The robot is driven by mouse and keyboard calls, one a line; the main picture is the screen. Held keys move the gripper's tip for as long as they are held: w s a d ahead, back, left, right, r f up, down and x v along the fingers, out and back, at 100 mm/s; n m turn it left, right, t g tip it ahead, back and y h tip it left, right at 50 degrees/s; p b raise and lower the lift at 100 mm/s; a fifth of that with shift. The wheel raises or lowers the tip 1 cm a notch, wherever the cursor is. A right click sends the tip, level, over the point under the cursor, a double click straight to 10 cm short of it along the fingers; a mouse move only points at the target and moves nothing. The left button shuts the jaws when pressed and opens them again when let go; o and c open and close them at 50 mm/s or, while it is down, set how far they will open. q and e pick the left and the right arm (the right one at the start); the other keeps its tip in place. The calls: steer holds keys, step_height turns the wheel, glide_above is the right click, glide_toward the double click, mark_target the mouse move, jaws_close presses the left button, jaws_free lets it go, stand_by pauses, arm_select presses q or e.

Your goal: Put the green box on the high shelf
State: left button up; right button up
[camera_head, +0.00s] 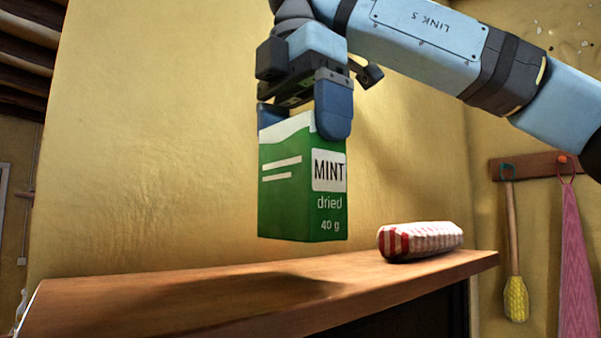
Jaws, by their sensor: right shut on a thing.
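The green box (290,200) is a carton with a white top, labelled "MINT dried 40 g". My right gripper (304,118) points down and is shut on the top of the box, with a blue finger on either side. The box hangs upright above the wooden shelf (170,305), and a dark shadow lies on the board below it. A gap shows between the box's bottom and the shelf top. My left gripper is not in view.
A red-and-white striped packet (420,240) lies at the right end of the shelf. The shelf's left and middle are clear. On the right wall, a brush (514,270) and a pink cloth (574,260) hang from a wooden rail (530,166).

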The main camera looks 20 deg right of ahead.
mark_target(301, 163)
step_height(301, 163, down, 4)
steer(key=shift+r+b, duration=0.25)
steer(key=shift+b, duration=0.05)
steer(key=shift+w, duration=0.1)
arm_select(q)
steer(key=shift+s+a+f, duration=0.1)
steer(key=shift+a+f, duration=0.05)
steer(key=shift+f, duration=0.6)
arm_select(e)
steer(key=shift+f, duration=0.15)
steer(key=o, duration=0.9)
steer(key=shift+o, duration=0.4)
